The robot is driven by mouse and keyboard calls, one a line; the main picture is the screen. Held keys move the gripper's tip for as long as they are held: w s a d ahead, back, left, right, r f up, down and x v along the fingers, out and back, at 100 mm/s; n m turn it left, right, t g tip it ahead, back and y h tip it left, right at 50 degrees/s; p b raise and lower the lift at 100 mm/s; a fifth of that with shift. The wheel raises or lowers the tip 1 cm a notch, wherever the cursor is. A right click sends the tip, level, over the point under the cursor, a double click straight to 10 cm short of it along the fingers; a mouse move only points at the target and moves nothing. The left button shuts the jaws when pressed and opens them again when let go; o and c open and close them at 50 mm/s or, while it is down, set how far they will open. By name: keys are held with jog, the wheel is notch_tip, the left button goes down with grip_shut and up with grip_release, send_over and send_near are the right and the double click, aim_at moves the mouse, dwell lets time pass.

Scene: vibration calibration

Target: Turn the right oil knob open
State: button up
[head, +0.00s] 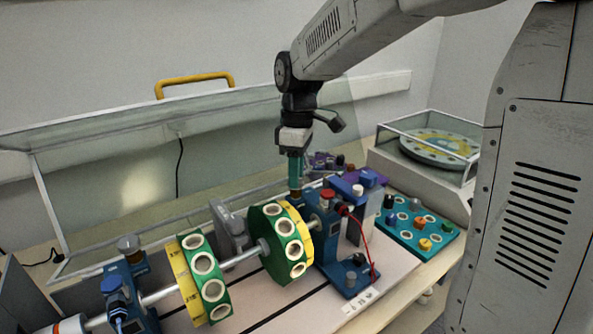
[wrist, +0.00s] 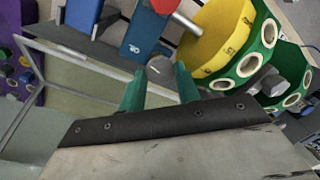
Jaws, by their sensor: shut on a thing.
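My gripper (head: 295,188), with green fingers, points down at the top of the right blue bearing stand (head: 328,240). It is shut on the right oil knob (wrist: 160,68), a small grey round knob that shows between the fingertips in the wrist view. In the head view the fingers mostly hide this knob. How far the knob is turned cannot be told. A similar grey-brown knob (head: 128,243) tops the left blue stand (head: 135,290).
A shaft with green and yellow discs (head: 280,240) lies just left of my gripper. A red cable (head: 362,240) hangs at the right stand. A teal board with knobs (head: 420,225) and a glass-covered dial (head: 435,148) are to the right. A raised clear cover with a yellow handle (head: 195,80) stands behind.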

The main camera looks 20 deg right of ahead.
aim_at(301, 180)
jog(key=m, duration=0.3)
jog(key=shift+m, duration=0.4)
jog(key=m, duration=0.3)
jog(key=shift+s+m+t, duration=0.1)
jog(key=shift+m+t, duration=0.2)
jog(key=m, duration=0.4)
jog(key=shift+t, duration=0.3)
jog(key=shift+s+m, duration=0.1)
jog(key=shift+m, duration=1.8)
jog(key=o, duration=1)
jog(key=shift+c, duration=0.2)
jog(key=r, duration=0.7)
jog(key=shift+s+d+r, duration=0.15)
jog(key=shift+d+r, duration=0.25)
